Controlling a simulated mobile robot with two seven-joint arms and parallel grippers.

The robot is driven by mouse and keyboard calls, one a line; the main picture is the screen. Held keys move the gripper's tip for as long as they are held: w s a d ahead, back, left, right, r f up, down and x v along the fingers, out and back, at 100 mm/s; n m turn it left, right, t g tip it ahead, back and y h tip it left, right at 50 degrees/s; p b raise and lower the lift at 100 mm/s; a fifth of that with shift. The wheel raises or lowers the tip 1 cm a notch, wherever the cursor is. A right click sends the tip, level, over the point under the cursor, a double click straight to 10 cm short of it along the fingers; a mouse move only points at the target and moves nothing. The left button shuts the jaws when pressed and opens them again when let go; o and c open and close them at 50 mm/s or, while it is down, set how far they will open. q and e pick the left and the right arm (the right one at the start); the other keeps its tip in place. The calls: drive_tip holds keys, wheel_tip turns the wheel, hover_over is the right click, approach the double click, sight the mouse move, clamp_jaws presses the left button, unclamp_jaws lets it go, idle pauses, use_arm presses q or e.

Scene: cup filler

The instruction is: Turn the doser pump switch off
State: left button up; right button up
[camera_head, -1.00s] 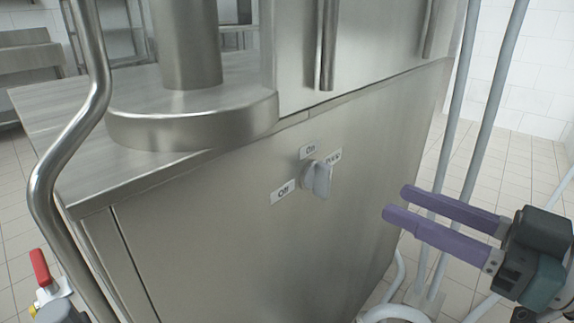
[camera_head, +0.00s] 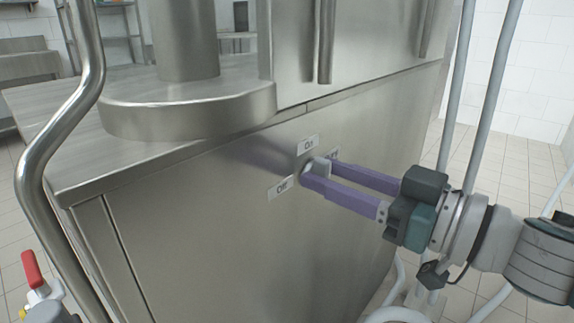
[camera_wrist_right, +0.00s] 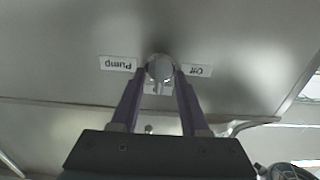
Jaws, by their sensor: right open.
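The doser pump switch is a grey rotary knob (camera_head: 321,167) on the steel front panel, with an "Off" label (camera_head: 281,187) at its lower left, an "On" label (camera_head: 308,145) above it and a third label at its right, mostly hidden by my gripper. My right gripper (camera_head: 318,170) is open, its purple fingers reaching the knob from the right. In the right wrist view, the knob (camera_wrist_right: 160,68) lies between the two fingertips, with the "Pump" label (camera_wrist_right: 117,64) on the left and "Off" on the right. I cannot tell whether the fingers touch it. My left gripper is not in view.
The steel machine (camera_head: 230,235) fills the middle, with vertical handles (camera_head: 326,45) above the switch. A bent steel pipe (camera_head: 38,150) and a red-handled valve (camera_head: 33,268) stand at the left. Grey pipes (camera_head: 470,100) rise behind my right arm.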

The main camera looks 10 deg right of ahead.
clamp_jaws()
drive_tip(key=shift+n, duration=0.4)
idle(0.4)
drive_tip(key=shift+n, duration=1.5)
drive_tip(key=n, duration=0.4)
drive_tip(key=n+b, duration=0.1)
drive_tip(key=n, duration=0.9)
drive_tip(key=shift+s+a+f+b, duration=0.15)
drive_tip(key=shift+a+f+b, duration=0.05)
drive_tip(key=shift+f+b, duration=0.15)
drive_tip(key=shift+r, duration=0.1)
